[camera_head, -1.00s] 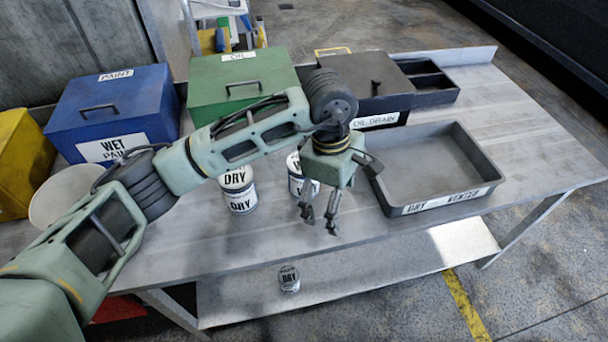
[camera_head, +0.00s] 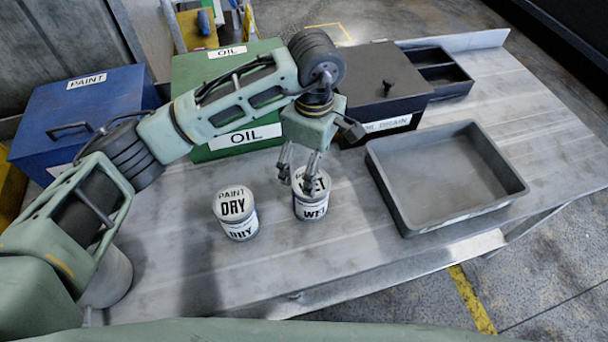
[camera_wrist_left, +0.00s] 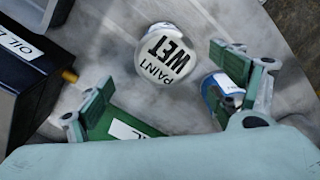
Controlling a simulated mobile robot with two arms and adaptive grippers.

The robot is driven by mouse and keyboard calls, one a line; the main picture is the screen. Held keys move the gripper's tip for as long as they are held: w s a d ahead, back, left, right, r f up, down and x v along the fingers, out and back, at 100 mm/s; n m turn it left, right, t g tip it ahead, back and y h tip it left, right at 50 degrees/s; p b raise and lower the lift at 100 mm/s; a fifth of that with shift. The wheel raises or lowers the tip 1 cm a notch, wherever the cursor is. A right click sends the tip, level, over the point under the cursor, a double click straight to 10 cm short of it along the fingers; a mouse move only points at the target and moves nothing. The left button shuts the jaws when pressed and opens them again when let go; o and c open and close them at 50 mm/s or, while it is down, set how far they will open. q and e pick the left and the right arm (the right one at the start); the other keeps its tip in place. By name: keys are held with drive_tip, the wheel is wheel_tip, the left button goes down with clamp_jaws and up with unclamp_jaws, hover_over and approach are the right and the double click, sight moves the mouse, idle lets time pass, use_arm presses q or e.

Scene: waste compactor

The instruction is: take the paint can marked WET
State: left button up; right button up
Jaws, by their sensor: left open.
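The paint can marked WET (camera_head: 312,205) stands upright on the metal table in the head view. In the left wrist view its round lid reads PAINT WET (camera_wrist_left: 166,58). My left gripper (camera_head: 299,172) is open, with its fingers pointing down over this can's lid and hiding part of it. In the wrist view the lid lies ahead of the spread fingers (camera_wrist_left: 165,100), and I see no grip on it. A second paint can, marked DRY (camera_head: 235,212), stands just to the left. My right gripper is not in view.
A grey open tray (camera_head: 383,194) lies right of the cans. Behind stand a blue PAINT box (camera_head: 75,105), a green OIL box (camera_head: 195,72) and a dark oil drain box (camera_head: 375,75). A grey round container (camera_head: 112,280) is at left. The table's front is clear.

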use_arm(q)
drive_tip(key=shift+w+a+f, duration=0.1)
drive_tip(key=shift+w+f, duration=0.2)
drive_tip(key=shift+f+p, duration=0.35)
drive_tip(key=shift+f, duration=0.05)
drive_tip(key=f+p, duration=0.1)
drive_tip(key=s+f+p, duration=0.1)
drive_tip(key=f, duration=0.1)
drive_tip(key=shift+s+d+f+p, duration=0.1)
drive_tip(key=shift+s+d+p, duration=0.1)
drive_tip(key=shift+s+p, duration=0.15)
drive_tip(key=shift+w+a+f+p, duration=0.1)
drive_tip(key=shift+w+f+p, duration=0.1)
drive_tip(key=shift+f, duration=0.4)
drive_tip(key=shift+w+f+p, duration=0.1)
drive_tip(key=shift+f+p, duration=0.05)
drive_tip(key=shift+f, duration=0.75)
drive_tip(key=c, duration=1.6)
drive_tip(key=shift+r, duration=0.1)
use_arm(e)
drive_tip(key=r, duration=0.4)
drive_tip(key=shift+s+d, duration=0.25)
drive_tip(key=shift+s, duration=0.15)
